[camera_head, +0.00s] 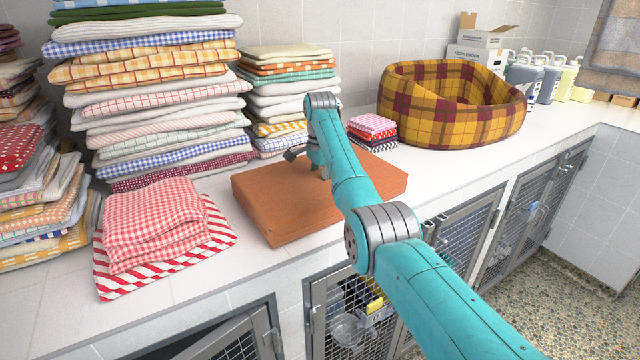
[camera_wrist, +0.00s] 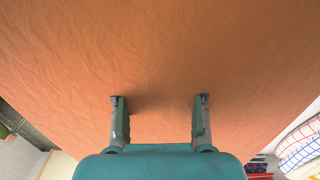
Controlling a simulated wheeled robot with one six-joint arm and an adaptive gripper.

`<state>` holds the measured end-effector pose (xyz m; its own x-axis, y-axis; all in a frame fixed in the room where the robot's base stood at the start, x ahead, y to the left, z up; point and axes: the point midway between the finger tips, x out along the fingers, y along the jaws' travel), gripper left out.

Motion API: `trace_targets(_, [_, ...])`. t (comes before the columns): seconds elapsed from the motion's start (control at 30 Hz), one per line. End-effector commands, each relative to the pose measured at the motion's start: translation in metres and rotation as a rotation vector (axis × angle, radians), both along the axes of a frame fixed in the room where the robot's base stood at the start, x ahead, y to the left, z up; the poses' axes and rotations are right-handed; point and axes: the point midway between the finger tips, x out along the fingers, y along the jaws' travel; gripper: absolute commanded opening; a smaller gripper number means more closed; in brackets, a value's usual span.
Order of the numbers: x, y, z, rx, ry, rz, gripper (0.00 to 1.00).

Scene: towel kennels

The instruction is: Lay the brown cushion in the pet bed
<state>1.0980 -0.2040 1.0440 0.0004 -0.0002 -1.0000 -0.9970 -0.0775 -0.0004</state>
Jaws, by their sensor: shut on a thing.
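The brown cushion (camera_head: 290,205) is a flat orange-brown block on the white counter, left of the pet bed. The pet bed (camera_head: 450,125) is a yellow and maroon plaid basket with raised walls, farther right at the back of the counter. My gripper (camera_wrist: 160,100) is at the cushion, and the cushion (camera_wrist: 160,50) fills most of the wrist view. The two fingers stand apart against its surface and are shut on the cushion.
Folded red checked towels (camera_head: 150,225) lie just left of the cushion. Tall towel stacks (camera_head: 160,100) stand behind. A small pink towel stack (camera_head: 372,128) sits between cushion and bed. Jugs (camera_head: 545,75) and a cardboard box (camera_head: 485,45) are at the back right. Wire kennel doors (camera_head: 465,225) are below the counter.

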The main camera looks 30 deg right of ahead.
Motion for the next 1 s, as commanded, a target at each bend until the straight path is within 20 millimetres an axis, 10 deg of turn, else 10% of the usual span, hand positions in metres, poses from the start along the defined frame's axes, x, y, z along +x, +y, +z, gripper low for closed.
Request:
trace_targets(0.2, [0.000, 0.000, -0.003, 0.000, 0.000, 0.000, 0.00])
trace_targets(0.23, [0.000, 0.000, -0.003, 0.000, 0.000, 0.000, 0.46])
trace_targets(0.33, [0.000, 0.000, -0.003, 0.000, 0.000, 0.000, 0.66])
trace_targets(0.67, [0.000, 0.000, -0.003, 0.000, 0.000, 0.000, 0.66])
trace_targets(1.0, [0.004, 0.000, 0.049, -0.001, -0.002, 0.000, 0.66])
